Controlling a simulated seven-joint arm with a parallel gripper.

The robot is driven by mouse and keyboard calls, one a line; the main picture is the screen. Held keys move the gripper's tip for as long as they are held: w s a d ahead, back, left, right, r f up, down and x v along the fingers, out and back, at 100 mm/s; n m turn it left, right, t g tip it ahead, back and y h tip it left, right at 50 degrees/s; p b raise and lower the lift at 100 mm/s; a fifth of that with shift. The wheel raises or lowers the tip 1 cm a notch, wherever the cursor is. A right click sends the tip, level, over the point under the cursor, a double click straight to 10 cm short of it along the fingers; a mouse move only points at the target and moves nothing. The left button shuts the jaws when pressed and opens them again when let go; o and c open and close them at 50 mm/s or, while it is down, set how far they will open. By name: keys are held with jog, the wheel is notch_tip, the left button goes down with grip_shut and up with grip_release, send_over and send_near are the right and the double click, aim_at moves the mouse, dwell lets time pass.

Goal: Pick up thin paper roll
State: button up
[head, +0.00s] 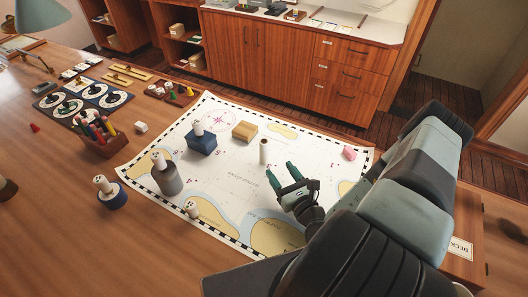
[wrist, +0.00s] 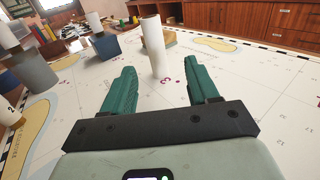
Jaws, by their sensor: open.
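The thin paper roll (head: 264,151) is a slim white cylinder standing upright on the sea chart (head: 230,225). In the wrist view the roll (wrist: 152,47) stands upright just beyond my fingertips, roughly midway between them. My gripper (head: 283,179) is open and empty, low over the chart, with its green fingers pointing at the roll. In the wrist view my gripper (wrist: 157,80) shows both fingers apart, with the foot of the roll visible past the gap. The roll looks clear of both fingers.
A blue box (head: 202,141) with a white roll on it, a yellow-brown block (head: 245,130) and a grey cylinder (head: 170,181) stand on the chart left of the roll. A pink item (head: 349,153) lies right. A pen box (head: 104,141) stands farther left.

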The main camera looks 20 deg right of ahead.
aim_at(266, 153)
jog(key=w, duration=0.2)
jog(key=w+a, duration=0.1)
jog(key=w, duration=0.1)
jog(key=shift+w, duration=0.3)
jog(key=w, duration=0.1)
jog(key=w+a, duration=0.1)
jog(key=w, duration=0.3)
jog(key=shift+w+a+r, duration=0.2)
jog(key=shift+r, duration=0.05)
jog(key=shift+c, duration=0.3)
jog(key=c, duration=1)
